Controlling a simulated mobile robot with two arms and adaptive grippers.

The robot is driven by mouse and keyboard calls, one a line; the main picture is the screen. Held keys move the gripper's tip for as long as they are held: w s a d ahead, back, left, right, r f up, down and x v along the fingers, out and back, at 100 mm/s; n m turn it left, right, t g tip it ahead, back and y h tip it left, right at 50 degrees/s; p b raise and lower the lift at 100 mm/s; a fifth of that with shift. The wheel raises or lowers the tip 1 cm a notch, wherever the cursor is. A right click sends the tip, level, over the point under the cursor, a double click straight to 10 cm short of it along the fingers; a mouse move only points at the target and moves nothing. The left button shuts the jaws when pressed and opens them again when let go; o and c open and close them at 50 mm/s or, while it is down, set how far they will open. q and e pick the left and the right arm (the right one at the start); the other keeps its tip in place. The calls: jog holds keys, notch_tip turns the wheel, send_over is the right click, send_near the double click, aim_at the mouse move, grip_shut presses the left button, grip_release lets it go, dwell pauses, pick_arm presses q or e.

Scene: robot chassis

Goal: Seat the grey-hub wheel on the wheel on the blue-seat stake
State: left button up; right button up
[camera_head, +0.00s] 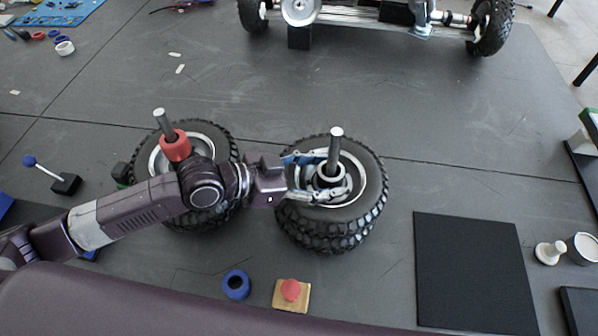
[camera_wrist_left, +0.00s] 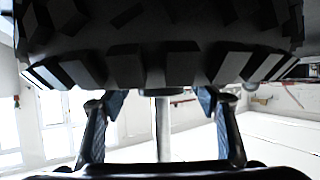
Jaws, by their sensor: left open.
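A stack of two black tyres stands at the centre right in the head view, on an upright metal stake (camera_head: 335,150). The upper wheel (camera_head: 368,172), with a pale grey rim, lies over the lower wheel (camera_head: 330,240); I cannot tell if they touch all round. The stake passes through the upper hub, inside a pale ring. The seat colour is hidden. My left gripper (camera_head: 318,178) is open, its fingers on either side of the stake over the hub. In the left wrist view the open fingers (camera_wrist_left: 163,105) flank a pale post (camera_wrist_left: 163,130), with tyre tread (camera_wrist_left: 170,60) across the top.
Another wheel (camera_head: 222,140) lies left, on a stake with a red collar (camera_head: 176,146), partly behind my left arm. A blue ring (camera_head: 236,285), a red-knobbed block (camera_head: 291,292) and a black mat (camera_head: 470,265) lie nearby. The chassis (camera_head: 375,14) is at the back.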

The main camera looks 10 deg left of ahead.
pick_arm(q)
jog(key=v, duration=1)
jog(key=shift+s+a+r, duration=0.15)
jog(key=shift+a+r, duration=0.05)
jog(key=shift+r, duration=0.1)
